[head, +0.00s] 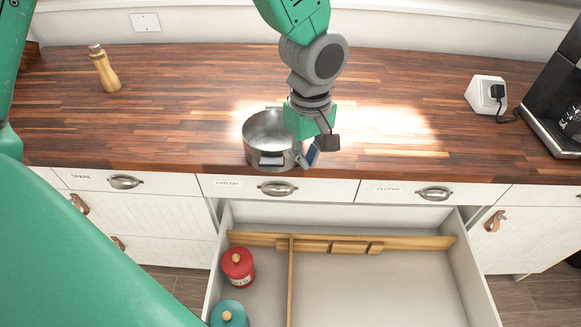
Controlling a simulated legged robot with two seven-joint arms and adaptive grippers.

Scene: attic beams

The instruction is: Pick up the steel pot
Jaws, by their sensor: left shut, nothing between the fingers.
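The steel pot (258,134) stands upright on the wooden counter near its front edge, with one handle facing the front and another at the back. My left gripper (312,152) points down at the pot's right side, overlapping its right rim in the head view. Its fingers are shut with nothing between them. Whether it touches the pot, I cannot tell. The gripper hides part of the pot's right side. My right gripper is not in view.
Below, an open drawer (375,290) holds a red canister (238,268), a teal canister (228,315) and wooden dividers. A wooden mill (104,70) stands at the back left. A socket box (485,94) and dark machine (562,105) stand right. The counter between is clear.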

